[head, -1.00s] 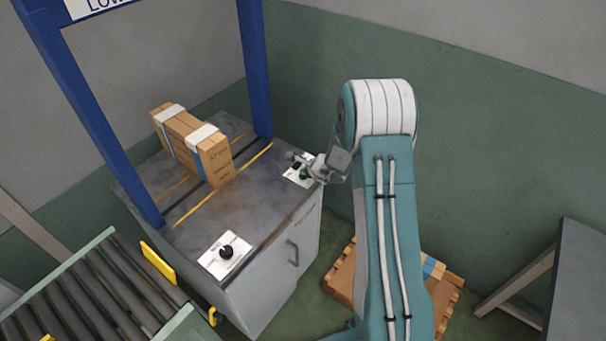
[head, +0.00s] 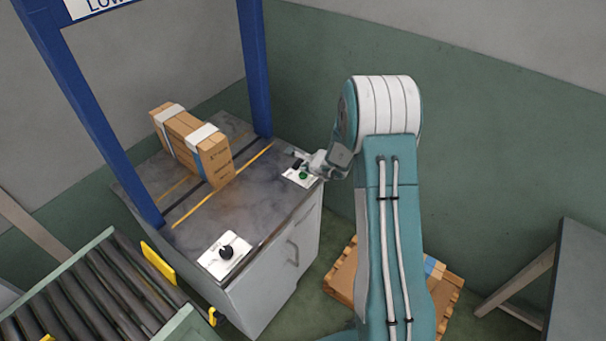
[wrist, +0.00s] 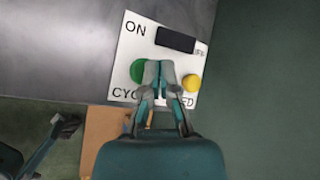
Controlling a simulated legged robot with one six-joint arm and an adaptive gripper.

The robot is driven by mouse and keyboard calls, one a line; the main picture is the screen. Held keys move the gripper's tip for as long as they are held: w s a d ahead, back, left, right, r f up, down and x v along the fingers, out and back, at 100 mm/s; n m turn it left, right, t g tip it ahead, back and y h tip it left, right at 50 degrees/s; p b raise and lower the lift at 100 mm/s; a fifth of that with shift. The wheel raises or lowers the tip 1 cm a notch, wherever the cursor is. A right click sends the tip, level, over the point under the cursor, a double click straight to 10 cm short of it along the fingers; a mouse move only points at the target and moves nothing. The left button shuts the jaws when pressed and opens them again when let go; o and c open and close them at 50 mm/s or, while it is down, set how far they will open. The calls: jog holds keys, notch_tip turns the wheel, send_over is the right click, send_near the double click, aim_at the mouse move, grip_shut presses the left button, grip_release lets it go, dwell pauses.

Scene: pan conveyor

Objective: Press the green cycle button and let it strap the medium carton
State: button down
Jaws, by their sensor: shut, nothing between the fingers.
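A brown carton (head: 215,163) with white bands over its top stands upright on the grey strapping table (head: 235,215), between the blue posts. A narrow blue strip shows on its side. The green button (head: 303,176) is on a white panel at the table's right corner. It also shows in the wrist view (wrist: 137,70), partly behind my fingers. My gripper (head: 299,160) is shut and empty over this panel. In the wrist view my closed fingertips (wrist: 158,66) overlap the green button's right edge. I cannot tell whether they touch it.
The panel also has a black switch (wrist: 175,40) and a yellow button (wrist: 191,83). A second panel with a black knob (head: 226,252) is at the table's front. A roller conveyor (head: 95,290) lies at lower left. A pallet (head: 345,283) with brown cardboard is behind my arm.

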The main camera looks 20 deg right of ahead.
aim_at(305, 175)
jog(key=shift+r, duration=2.5)
jog(key=s+a+r+n+g+y, duration=0.1)
jog(key=s+a+r+n, duration=0.5)
jog(key=r, duration=0.3)
jog(key=s+a+r+n+y, duration=0.2)
jog(key=s+a+r+n, duration=0.4)
jog(key=r, duration=0.3)
jog(key=s+d+r+n+h, duration=0.1)
jog(key=s+n, duration=0.3)
jog(key=s, duration=0.4)
jog(key=s+d+r+n+g+h, duration=0.1)
jog(key=s+n, duration=0.3)
jog(key=s, duration=0.4)
jog(key=s+d+r+n+g+h, duration=0.1)
jog(key=s+r+n+h, duration=0.2)
jog(key=s, duration=0.5)
jog(key=shift+s+r+n+h, duration=0.25)
jog(key=shift+n+h, duration=0.05)
jog(key=shift+n, duration=0.1)
